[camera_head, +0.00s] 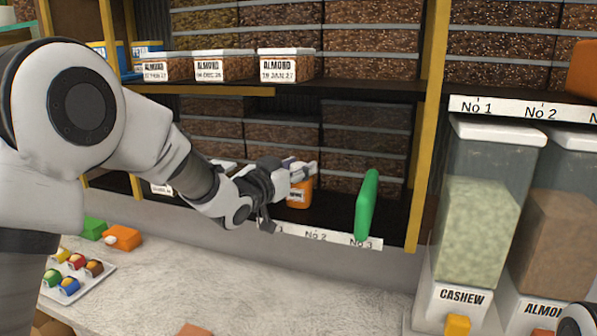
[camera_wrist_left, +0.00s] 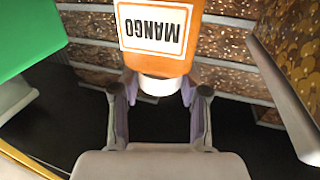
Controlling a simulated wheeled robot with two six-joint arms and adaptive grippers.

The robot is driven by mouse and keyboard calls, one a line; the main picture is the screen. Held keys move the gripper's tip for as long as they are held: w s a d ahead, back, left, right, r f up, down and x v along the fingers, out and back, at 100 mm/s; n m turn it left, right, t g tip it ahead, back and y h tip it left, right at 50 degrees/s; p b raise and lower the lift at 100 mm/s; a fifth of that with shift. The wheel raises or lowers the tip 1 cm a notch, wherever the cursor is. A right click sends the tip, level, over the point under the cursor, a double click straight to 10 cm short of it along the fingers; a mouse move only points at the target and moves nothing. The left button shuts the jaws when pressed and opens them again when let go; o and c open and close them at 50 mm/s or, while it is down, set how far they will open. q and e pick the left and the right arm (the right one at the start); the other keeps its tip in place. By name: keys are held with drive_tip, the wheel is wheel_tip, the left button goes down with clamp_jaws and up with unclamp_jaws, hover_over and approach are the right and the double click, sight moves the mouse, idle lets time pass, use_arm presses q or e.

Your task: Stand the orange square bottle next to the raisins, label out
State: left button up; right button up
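The orange square bottle (camera_head: 298,187) is upright at the middle shelf, just behind its front edge, its label facing out. In the left wrist view the bottle (camera_wrist_left: 190,60) shows upside down, with a white label reading MANGO and a white cap (camera_wrist_left: 158,86). My left gripper (camera_head: 302,170) is at the bottle's top, its fingers (camera_wrist_left: 160,95) closed at either side of the cap end. Whether the bottle's base touches the shelf is hard to tell. A brown-filled box (camera_wrist_left: 290,65) is close beside it; its label is hidden.
A green panel (camera_head: 367,205) stands right of the bottle, and a number strip (camera_head: 318,236) runs along the shelf edge. Almond boxes (camera_head: 287,66) line the shelf above. A sweets tray (camera_head: 103,272) lies on the counter. Dispensers (camera_head: 478,210) stand at right.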

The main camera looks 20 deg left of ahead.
use_arm(q)
drive_tip(key=shift+o, duration=1)
drive_tip(key=shift+s, duration=0.15)
drive_tip(key=shift+s+a+r, duration=0.1)
drive_tip(key=shift+s+r, duration=0.2)
drive_tip(key=shift+s, duration=0.25)
drive_tip(key=shift+f, duration=0.15)
drive_tip(key=shift+s+a+f+b, duration=0.15)
drive_tip(key=shift+s+a+b, duration=0.1)
drive_tip(key=shift+s+b, duration=0.35)
drive_tip(key=shift+s+a+f+b, duration=0.15)
drive_tip(key=shift+s+a+b, duration=0.05)
drive_tip(key=shift+s+b, duration=0.35)
drive_tip(key=b+v, duration=0.2)
drive_tip(key=v, duration=0.7)
drive_tip(key=shift+r+b, duration=0.25)
drive_tip(key=shift+b, duration=0.15)
use_arm(e)
drive_tip(key=f, duration=0.4)
drive_tip(key=shift+s+f, duration=0.25)
drive_tip(key=shift+f, duration=0.15)
use_arm(q)
drive_tip(key=shift+s, duration=0.1)
